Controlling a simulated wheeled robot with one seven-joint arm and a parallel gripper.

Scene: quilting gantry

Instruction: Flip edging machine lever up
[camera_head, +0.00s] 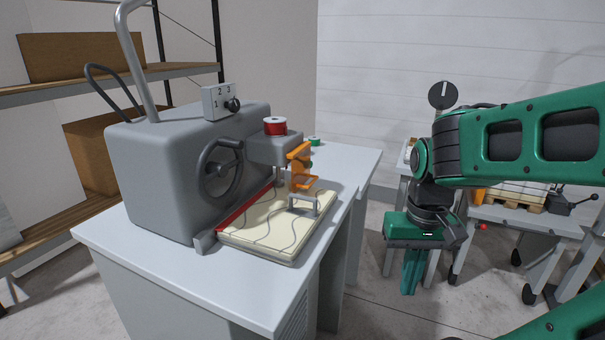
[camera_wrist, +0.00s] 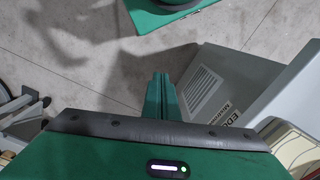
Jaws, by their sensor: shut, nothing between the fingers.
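The grey edging machine (camera_head: 165,170) stands on a pale table-topped cabinet; the wrist view shows part of its label (camera_wrist: 232,112). It has a handwheel (camera_head: 220,170), a numbered dial box (camera_head: 215,103) and a red spool (camera_head: 275,126). An orange bracket-like part (camera_head: 301,165) is at the head's front end; I cannot tell whether it is the lever. My gripper (camera_head: 410,278) hangs fingers down, right of the cabinet and apart from it, below table-top height. Its green fingers (camera_wrist: 160,97) are shut and empty over the floor.
A cream quilted piece (camera_head: 270,225) lies under the machine head. The cabinet top's edge (camera_head: 305,285) lies between the machine and my gripper. Shelving (camera_head: 85,85) stands behind at left. A bench with a black-knobbed lever (camera_head: 580,197) is at right. Floor is open between.

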